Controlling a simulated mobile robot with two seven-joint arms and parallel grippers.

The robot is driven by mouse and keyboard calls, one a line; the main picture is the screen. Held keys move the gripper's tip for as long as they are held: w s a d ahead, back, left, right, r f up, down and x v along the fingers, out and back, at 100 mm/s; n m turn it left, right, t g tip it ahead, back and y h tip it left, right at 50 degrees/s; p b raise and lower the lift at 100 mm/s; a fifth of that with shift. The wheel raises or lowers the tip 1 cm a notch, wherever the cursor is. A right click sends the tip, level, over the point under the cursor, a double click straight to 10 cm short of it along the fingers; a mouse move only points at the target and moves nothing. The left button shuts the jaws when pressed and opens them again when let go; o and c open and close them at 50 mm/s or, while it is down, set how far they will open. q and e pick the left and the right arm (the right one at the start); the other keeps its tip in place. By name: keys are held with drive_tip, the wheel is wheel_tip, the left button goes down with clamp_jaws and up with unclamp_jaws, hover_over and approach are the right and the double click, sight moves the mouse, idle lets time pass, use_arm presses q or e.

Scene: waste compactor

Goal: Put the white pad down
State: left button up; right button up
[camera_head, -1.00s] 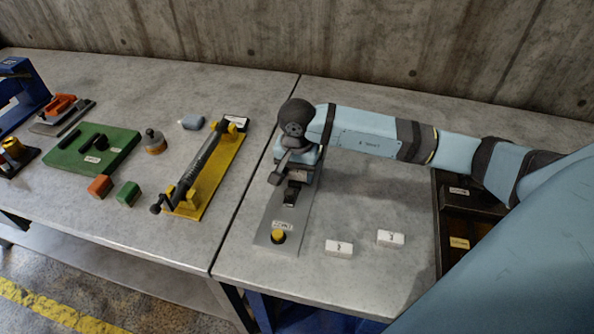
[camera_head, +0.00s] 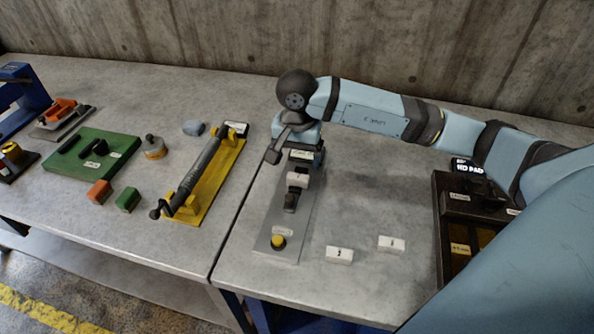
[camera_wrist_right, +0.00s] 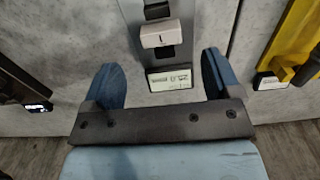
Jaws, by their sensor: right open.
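A white pad (camera_head: 298,180) sits on a dark block on the narrow grey plate (camera_head: 268,243) of a fixture. It also shows in the right wrist view (camera_wrist_right: 160,33), lying across the dark block, beyond my fingertips. My right gripper (camera_wrist_right: 160,82) is open and empty, its two blue fingers on either side of the plate's labelled end, apart from the pad. In the head view its fingers are partly hidden by my wrist. Two more white pads, one nearer the plate (camera_head: 339,255) and one to its right (camera_head: 391,243), lie on the table. My left gripper is out of view.
A yellow fixture with a dark cylinder (camera_head: 205,180) stands left of the plate, across the table seam. A green board (camera_head: 90,157) and small orange and green blocks lie farther left. A dark tray (camera_head: 445,225) is at the right. A concrete wall stands behind.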

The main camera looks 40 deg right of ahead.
drive_tip(key=shift+r, duration=2.3)
